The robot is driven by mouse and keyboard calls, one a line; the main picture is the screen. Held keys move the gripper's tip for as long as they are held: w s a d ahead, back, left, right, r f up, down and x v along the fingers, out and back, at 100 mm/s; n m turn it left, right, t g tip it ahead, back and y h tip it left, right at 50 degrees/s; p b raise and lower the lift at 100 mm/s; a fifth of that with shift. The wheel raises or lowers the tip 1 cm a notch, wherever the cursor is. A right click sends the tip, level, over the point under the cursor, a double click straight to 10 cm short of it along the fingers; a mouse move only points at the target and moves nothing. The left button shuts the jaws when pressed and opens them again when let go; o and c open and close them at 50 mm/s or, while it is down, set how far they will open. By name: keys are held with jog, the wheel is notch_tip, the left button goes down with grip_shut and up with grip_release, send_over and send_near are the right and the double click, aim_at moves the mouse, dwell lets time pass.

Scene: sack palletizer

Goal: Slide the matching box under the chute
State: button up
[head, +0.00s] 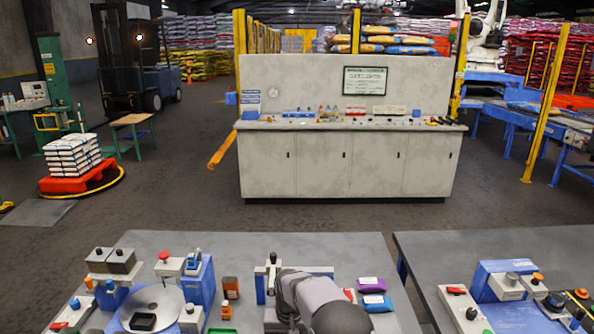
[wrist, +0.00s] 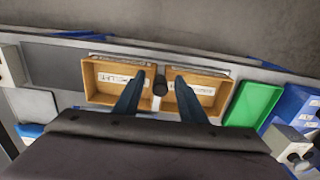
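Two open tan cardboard boxes lie side by side in the wrist view, a left box (wrist: 92,95) and a right box (wrist: 207,110). Each has a white label inside; the print is too small to read surely. My gripper (wrist: 161,78) is open, its two dark fingers apart over the boxes' inner parts. A short dark cylinder (wrist: 160,86) shows between the fingers; I cannot tell whether it belongs to the chute. No chute is clearly identifiable. In the head view my arm covers part of the bench, and the boxes and fingers are not visible.
A green tray (wrist: 253,104) lies right of the boxes, near a blue machine (wrist: 297,108). In the head view, purple (head: 371,284) and blue (head: 377,303) packets lie right of my arm. A machine with a round grey plate (head: 152,303) stands left. The bench's back right is clear.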

jog(key=shift+c, duration=0.7)
grip_shut()
jog(key=shift+d, duration=0.15)
jog(key=shift+d+p, duration=0.4)
jog(key=shift+d, duration=6.2)
jog(key=shift+o, duration=1.2)
grip_release()
jog(key=shift+r, duration=0.15)
